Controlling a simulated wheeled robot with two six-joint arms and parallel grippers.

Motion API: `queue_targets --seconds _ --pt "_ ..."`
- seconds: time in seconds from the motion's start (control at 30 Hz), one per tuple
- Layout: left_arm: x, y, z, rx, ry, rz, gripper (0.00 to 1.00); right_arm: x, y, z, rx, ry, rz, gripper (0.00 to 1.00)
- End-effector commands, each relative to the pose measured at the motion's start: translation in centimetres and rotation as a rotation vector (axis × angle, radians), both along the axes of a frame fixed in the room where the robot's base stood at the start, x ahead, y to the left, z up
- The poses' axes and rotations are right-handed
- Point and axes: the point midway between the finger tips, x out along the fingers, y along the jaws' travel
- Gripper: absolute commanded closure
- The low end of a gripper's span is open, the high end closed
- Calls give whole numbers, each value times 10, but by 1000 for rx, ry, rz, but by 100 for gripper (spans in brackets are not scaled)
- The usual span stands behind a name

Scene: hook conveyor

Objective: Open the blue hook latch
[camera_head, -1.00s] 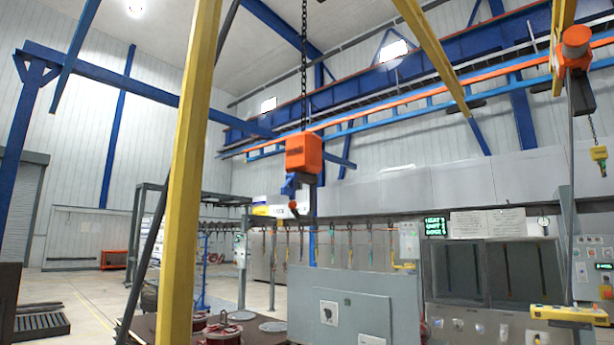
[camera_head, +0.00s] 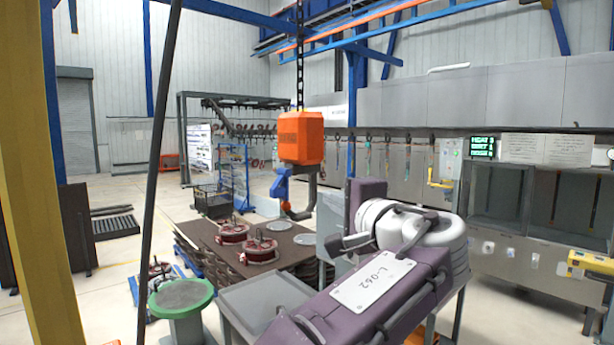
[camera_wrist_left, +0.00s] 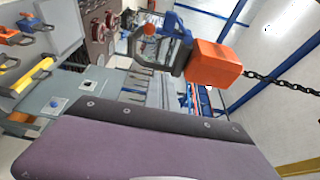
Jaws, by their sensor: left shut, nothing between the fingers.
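An orange hoist block (camera_head: 300,137) hangs from a dark chain, with a dark hook (camera_head: 311,197) below it. The blue latch (camera_head: 281,188) sits at the left of the hook under the block. In the left wrist view the orange block (camera_wrist_left: 212,64), the blue latch (camera_wrist_left: 173,24) and the dark hook (camera_wrist_left: 137,48) show sideways. My left gripper (camera_head: 352,206) is to the right of the hook, apart from it, and appears shut and empty. Its fingertips are hard to make out. My right gripper is not in view.
A brown table (camera_head: 205,246) with red reels stands below the hook. A green-topped stand (camera_head: 181,297) and a grey tray table (camera_head: 265,298) are in front. A yellow post (camera_head: 40,200) stands at the left. The air around the hook looks free.

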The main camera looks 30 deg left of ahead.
Motion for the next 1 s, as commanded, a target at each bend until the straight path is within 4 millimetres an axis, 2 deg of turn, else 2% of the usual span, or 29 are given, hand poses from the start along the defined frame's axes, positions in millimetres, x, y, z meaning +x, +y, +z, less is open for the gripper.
queue_targets --seconds 0.37,0.47,0.87,0.9,1.0 --pt "3 4 1 2 -1 3 100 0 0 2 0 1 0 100" --pt "11 15 3 2 -1 5 100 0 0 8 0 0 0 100" --pt "69 79 4 1 2 5 100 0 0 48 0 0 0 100" --pt "58 80 2 0 -3 2 100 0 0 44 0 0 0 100" --pt "43 85 2 -1 -2 1 100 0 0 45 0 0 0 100"
